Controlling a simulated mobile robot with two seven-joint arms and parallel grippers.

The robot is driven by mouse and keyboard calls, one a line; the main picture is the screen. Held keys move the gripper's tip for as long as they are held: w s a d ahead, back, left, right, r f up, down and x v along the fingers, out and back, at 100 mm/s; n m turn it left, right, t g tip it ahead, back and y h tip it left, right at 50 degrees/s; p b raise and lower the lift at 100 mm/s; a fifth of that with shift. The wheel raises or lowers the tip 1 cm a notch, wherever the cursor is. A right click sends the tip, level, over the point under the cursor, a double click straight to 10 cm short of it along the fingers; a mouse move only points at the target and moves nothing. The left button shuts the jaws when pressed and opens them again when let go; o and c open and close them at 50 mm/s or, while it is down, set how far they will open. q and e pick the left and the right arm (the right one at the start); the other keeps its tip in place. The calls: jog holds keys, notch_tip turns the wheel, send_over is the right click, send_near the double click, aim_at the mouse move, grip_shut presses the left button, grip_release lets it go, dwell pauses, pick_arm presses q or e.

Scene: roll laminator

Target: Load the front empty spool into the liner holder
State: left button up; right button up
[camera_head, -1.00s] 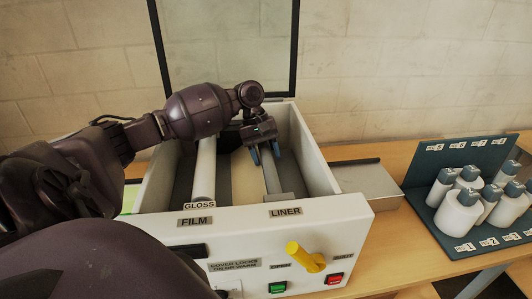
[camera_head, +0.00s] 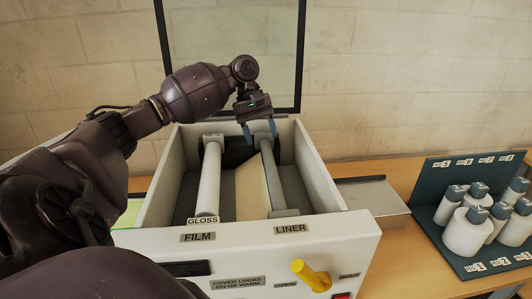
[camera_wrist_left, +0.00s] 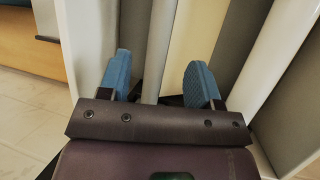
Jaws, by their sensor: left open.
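A slim grey spool (camera_head: 270,172) lies lengthwise in the laminator's right-hand bay, behind the LINER label (camera_head: 291,229). Its near end meets a grey block at the front wall; how its far end is seated is hidden by my gripper. My left gripper (camera_head: 260,138) is open above the far part of the spool, fingers pointing down. In the left wrist view, the spool (camera_wrist_left: 160,45) passes between the two blue fingers of the gripper (camera_wrist_left: 160,80), with gaps on both sides. My right gripper is not in view.
A white roll (camera_head: 209,180) lies in the bay behind the FILM label (camera_head: 198,237). The raised cover (camera_head: 232,50) stands behind. A yellow lever (camera_head: 311,275) projects from the front panel.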

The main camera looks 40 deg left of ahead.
pick_arm(q)
jog(key=shift+v, duration=1.25)
jog(key=shift+f, duration=0.1)
